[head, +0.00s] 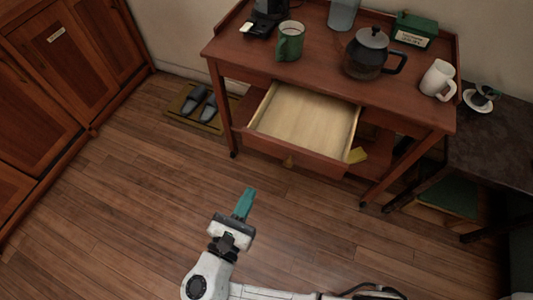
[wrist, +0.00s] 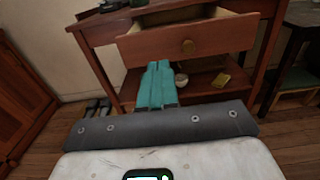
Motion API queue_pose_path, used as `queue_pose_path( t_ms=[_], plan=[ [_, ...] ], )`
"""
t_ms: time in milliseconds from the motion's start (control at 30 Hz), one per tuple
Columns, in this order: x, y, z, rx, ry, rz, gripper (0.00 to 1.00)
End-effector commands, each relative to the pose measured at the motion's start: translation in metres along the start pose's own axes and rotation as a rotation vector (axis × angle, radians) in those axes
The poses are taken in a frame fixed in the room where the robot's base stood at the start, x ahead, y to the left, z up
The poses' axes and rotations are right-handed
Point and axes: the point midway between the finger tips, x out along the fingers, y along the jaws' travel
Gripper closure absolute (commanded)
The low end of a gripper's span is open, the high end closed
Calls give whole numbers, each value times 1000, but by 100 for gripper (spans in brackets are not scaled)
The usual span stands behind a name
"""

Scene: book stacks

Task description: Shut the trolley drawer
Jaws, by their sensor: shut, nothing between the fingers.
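The wooden trolley (head: 224,98) stands against the wall in the upper middle of the head view. Its drawer (head: 305,117) is pulled well open and looks empty inside, with a pale wooden bottom. In the wrist view, the drawer front (wrist: 208,40) with its round knob (wrist: 188,46) is ahead, above my fingertips. My gripper (head: 249,190) has teal fingers, shut and empty, in front of the drawer and apart from it. The shut fingers also show in the wrist view (wrist: 159,65), pointing towards the trolley below the knob.
On the trolley top stand a green mug (head: 290,42), a glass coffee pot (head: 370,55), a white mug (head: 438,79) and a green box (head: 414,30). Slippers (head: 193,101) lie on a mat at left. A dark table (head: 495,150) stands at right. The floor before the trolley is clear.

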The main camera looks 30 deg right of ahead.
Motion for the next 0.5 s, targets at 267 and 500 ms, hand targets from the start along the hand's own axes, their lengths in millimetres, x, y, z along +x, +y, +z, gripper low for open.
queue_pose_path(
  t_ms=[267,500],
  plan=[
    [52,-2,-1,2,3,-9,100],
    [97,-3,-1,3,3,-8,100]
  ],
)
